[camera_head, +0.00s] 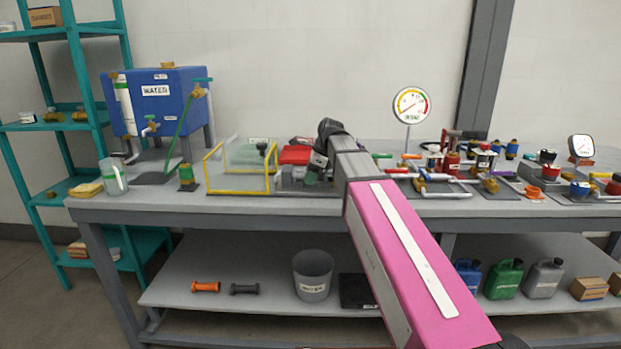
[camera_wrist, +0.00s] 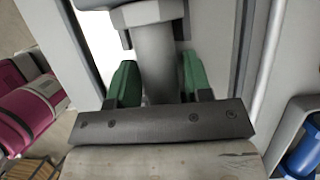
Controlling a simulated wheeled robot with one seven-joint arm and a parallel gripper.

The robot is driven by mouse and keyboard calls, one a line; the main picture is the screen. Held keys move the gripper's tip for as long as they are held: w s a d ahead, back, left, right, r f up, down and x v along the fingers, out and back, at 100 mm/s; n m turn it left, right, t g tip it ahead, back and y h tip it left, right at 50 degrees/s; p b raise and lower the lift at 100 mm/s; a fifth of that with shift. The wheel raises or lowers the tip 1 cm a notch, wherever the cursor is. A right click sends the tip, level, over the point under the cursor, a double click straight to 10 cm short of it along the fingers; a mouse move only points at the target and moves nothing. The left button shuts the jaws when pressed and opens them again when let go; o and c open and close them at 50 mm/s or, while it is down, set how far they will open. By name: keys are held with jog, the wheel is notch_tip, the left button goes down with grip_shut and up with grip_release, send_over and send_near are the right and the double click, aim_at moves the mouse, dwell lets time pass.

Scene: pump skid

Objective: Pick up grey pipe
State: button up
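A dark grey pipe (camera_head: 244,288) with thicker ends lies on the lower shelf in the head view, right of an orange pipe (camera_head: 206,287) of like shape. My gripper (camera_head: 314,176) is over the bench top, well above that shelf, beside the red-topped equipment. In the wrist view my gripper's green fingers (camera_wrist: 160,85) stand apart. A grey upright cylinder (camera_wrist: 157,58) with a wider top shows between them. I cannot tell what that cylinder is or whether the fingers touch it. The dark grey pipe is not clearly seen in the wrist view.
A grey bucket (camera_head: 312,275) stands right of the pipes on the lower shelf (camera_head: 170,292). The bench top (camera_head: 250,207) overhangs this shelf. A clear yellow-edged case (camera_head: 240,170), a blue water tank (camera_head: 168,95) and many pipe fittings crowd the bench.

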grip_shut()
jog(key=shift+r, duration=0.1)
